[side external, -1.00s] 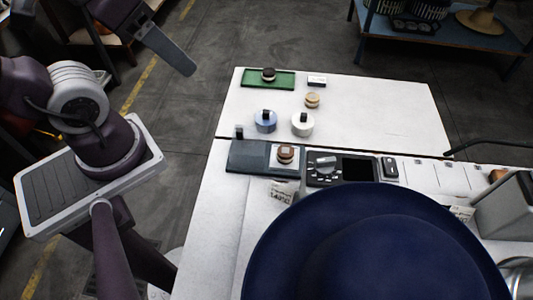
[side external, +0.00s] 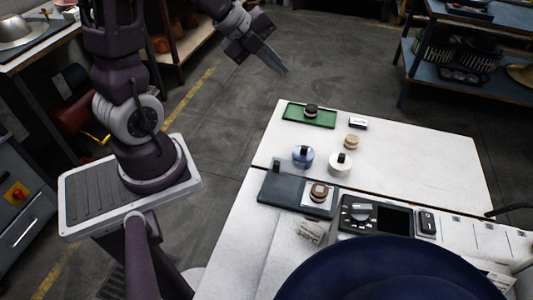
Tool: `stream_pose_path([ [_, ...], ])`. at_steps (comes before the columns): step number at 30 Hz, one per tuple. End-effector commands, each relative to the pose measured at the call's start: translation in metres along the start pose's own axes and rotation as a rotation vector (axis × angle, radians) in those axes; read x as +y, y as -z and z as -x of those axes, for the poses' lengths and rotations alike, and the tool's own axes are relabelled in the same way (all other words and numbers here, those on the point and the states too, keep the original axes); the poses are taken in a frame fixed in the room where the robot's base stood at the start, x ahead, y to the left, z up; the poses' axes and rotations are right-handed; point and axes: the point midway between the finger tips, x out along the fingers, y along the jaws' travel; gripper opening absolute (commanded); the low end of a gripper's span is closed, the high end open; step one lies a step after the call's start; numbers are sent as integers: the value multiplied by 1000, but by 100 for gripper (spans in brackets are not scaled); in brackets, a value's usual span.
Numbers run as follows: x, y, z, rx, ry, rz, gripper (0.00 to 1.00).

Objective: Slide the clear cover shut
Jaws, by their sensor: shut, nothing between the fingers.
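A low dark sliding unit (side external: 278,191) lies near the front left of the white table. A small dark upright knob (side external: 277,165) stands at its back left. A pale square opening at its right holds a round brown-topped piece (side external: 318,191), which shows uncovered. The clear cover itself is hard to make out, as its edges do not show at this size. My gripper (side external: 284,69) hangs beyond the table's far left corner, above the floor. Its fingers are together and empty, well apart from the unit.
A green tray (side external: 293,117) with a dark round piece sits at the far left. A blue pot (side external: 302,157), a white pot (side external: 340,164) and a tan piece (side external: 352,141) stand behind the unit. A control panel (side external: 360,215) is at its right. A large navy hat (side external: 390,275) blocks the foreground.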

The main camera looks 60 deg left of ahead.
Motion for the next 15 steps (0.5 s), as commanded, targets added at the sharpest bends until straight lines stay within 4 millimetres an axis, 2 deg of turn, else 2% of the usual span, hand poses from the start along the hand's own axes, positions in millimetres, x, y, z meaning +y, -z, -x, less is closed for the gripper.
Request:
stream_pose_path([
  [1,35,9,-7,144,-95,-81,0],
  [3,80,26,-1,349,-203,-174,0],
  [6,120,42,18,556,-297,-233,0],
  [10,138,50,27,651,-336,-254,0],
  [15,149,67,7,655,-339,-254,0],
])
